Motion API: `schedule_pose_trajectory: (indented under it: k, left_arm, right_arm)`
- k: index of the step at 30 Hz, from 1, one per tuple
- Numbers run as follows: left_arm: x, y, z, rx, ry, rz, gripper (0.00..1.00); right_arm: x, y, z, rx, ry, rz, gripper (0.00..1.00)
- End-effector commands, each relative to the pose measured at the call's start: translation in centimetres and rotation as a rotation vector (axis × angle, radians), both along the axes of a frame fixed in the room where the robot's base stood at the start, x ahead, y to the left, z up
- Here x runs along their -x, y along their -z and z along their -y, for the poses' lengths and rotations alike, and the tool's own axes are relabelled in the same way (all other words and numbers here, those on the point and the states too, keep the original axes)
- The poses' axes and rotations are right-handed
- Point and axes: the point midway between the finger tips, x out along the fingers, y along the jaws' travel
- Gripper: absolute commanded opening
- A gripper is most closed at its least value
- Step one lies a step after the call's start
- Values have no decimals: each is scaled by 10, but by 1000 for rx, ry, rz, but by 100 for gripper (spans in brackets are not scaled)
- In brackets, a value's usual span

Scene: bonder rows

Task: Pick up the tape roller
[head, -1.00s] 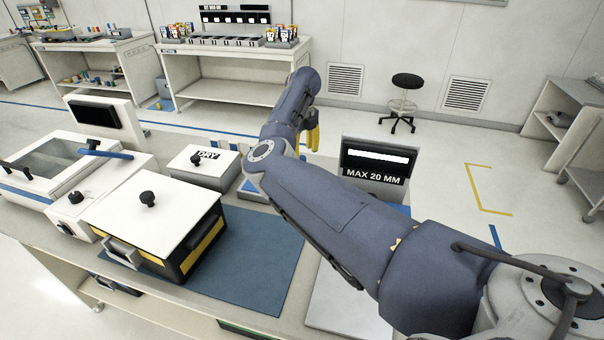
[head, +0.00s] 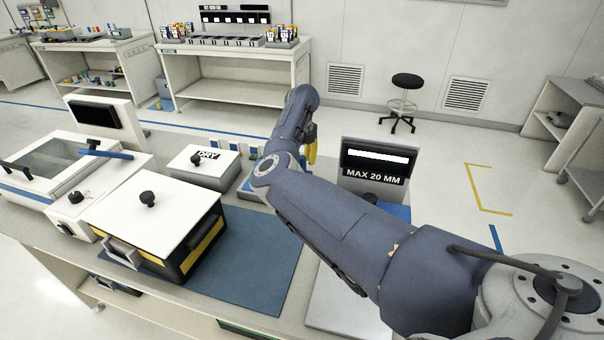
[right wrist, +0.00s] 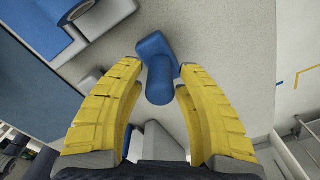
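In the head view my right gripper (head: 311,150) is mostly hidden behind my forearm, and the roller is not discernible. My left gripper is not in view.
A white-lidded box (head: 155,215) stands on a blue mat (head: 262,262), with a smaller DRY box (head: 205,168) behind it. A MAX 20 MM stand (head: 375,170) is right of the gripper.

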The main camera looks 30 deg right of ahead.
Motion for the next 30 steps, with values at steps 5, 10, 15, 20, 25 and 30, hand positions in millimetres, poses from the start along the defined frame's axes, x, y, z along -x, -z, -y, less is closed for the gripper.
schedule_pose_trajectory:
  k: [5,10,15,20,25,30]
  left_arm:
    - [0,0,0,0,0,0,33]
    - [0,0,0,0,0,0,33]
    - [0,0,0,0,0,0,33]
    - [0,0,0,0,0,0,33]
    - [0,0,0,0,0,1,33]
    - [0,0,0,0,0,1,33]
  right_arm:
    - [0,0,0,0,0,0,13]
    - [0,0,0,0,0,0,0]
    - [0,-1,0,0,0,1,0]
    - [0,-1,0,0,0,1,0]
    - [0,-5,0,1,0,1,0]
    - [-1,-21,0,1,0,3,0]
